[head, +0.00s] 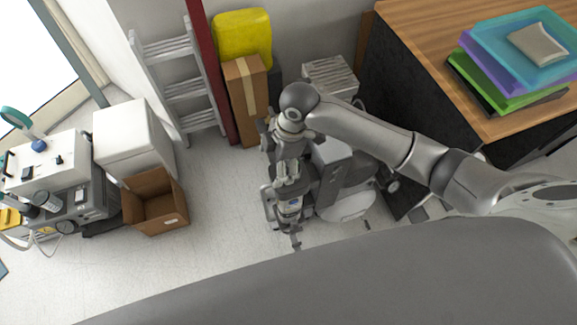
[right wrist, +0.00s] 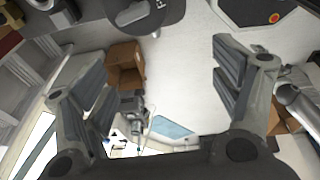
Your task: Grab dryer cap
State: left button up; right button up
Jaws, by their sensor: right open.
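My right gripper (head: 288,172) is over the grey compressor unit (head: 335,165) in the middle of the head view. The right wrist view shows its two fingers (right wrist: 160,70) spread wide with nothing between them. A small upright cylindrical part (head: 290,206) with a pale top shows just below the gripper in the head view. I cannot tell for sure whether the dryer cap is on it. My right arm hides part of the compressor. My left gripper does not show.
An open cardboard box (head: 155,203) stands on the floor at left, near a white cabinet (head: 135,138) and a machine (head: 62,185). A ladder (head: 180,90) and a tall carton (head: 246,100) stand behind. A wooden table (head: 425,25) with trays is at right. Floor left of the compressor is clear.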

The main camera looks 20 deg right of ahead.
aim_at(287, 167)
jog(key=d, duration=0.1)
jog(key=w+d+r+n, duration=0.1)
jog(key=w+d+r+n+h, duration=0.1)
jog(key=d, duration=0.1)
jog(key=shift+w+r+g, duration=0.1)
jog(key=shift+w+g, duration=0.15)
jog(key=shift+g, duration=0.15)
jog(key=f, duration=0.5)
jog(key=shift+s+a+f+p, duration=0.1)
jog(key=shift+a+p, duration=0.15)
jog(key=shift+p, duration=0.05)
jog(key=f, duration=0.1)
jog(key=f+p, duration=0.1)
jog(key=f, duration=0.2)
jog(key=shift+s+f, duration=0.3)
jog(key=shift+f, duration=0.1)
jog(key=shift+a+f, duration=0.1)
jog(key=shift+f, duration=0.2)
jog(key=shift+c, duration=0.3)
jog(key=c, duration=1.1)
